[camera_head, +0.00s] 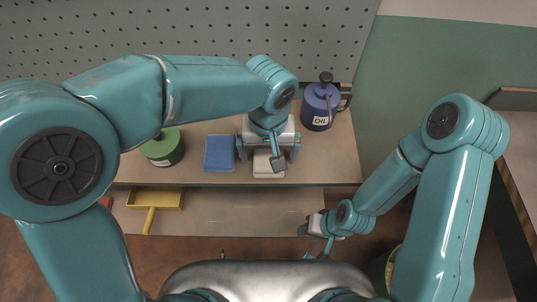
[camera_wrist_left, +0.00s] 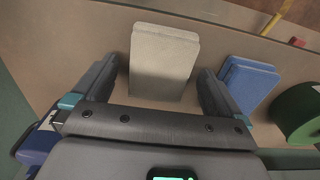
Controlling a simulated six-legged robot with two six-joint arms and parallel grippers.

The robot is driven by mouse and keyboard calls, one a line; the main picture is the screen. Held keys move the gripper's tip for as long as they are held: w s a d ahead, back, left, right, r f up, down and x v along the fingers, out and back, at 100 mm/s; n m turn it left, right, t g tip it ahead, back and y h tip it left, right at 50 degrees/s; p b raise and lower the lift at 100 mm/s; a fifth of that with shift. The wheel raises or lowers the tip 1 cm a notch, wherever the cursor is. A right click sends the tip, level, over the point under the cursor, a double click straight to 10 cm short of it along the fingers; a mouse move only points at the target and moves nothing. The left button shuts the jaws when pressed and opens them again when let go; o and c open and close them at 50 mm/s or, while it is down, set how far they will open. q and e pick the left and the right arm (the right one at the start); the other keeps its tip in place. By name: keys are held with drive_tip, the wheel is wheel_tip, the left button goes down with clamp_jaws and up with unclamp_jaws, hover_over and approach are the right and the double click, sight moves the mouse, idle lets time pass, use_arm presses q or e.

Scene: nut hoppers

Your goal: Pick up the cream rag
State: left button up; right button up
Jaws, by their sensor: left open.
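The cream rag (camera_head: 268,170) lies folded flat on the shelf, partly hidden under my left gripper (camera_head: 268,158). In the left wrist view the cream rag (camera_wrist_left: 163,62) is a pale folded block that shows between the two fingers. My left gripper (camera_wrist_left: 157,92) is open and empty, with one finger on either side of the rag's near end. I cannot tell how far above the shelf the fingertips are. My right gripper (camera_head: 312,234) hangs low at the right, in front of the shelf's edge, and its jaws are too small to read.
A blue folded rag (camera_head: 219,153) lies just left of the cream one, with a green round tin (camera_head: 163,150) beyond it. A yellow scoop (camera_head: 155,199) lies on a lower level. A pegboard (camera_head: 200,35) rises behind.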

sight(269, 155)
use_arm(q)
drive_tip(key=shift+s, duration=0.1)
drive_tip(key=c, duration=1.1)
wheel_tip(269, 155, up, 20)
drive_tip(key=p, duration=0.1)
drive_tip(key=shift+p, duration=0.4)
drive_tip(key=shift+o, duration=0.5)
